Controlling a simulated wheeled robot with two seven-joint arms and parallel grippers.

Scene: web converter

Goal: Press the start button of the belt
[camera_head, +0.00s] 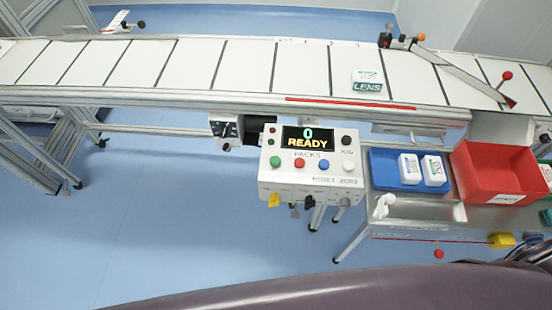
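The control panel (310,180) is a white box in front of the belt, a little right of centre. Its display (307,139) reads "0 READY". Below it is a row of buttons: a green button (275,162) at the left, then a red button (299,163), a blue button (323,163) and a white button (348,167). The labels under the left buttons are too faint to read. The belt (235,65) is white with dark cross bars and runs across the view. Neither of my grippers is in view.
A white-and-green lens pack (367,87) lies on the belt. A slanted diverter bar (465,77) crosses it at the right. A blue tray (383,160) with two packs and a red bin (507,168) stand right of the panel. Blue floor (150,225) is open at the left.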

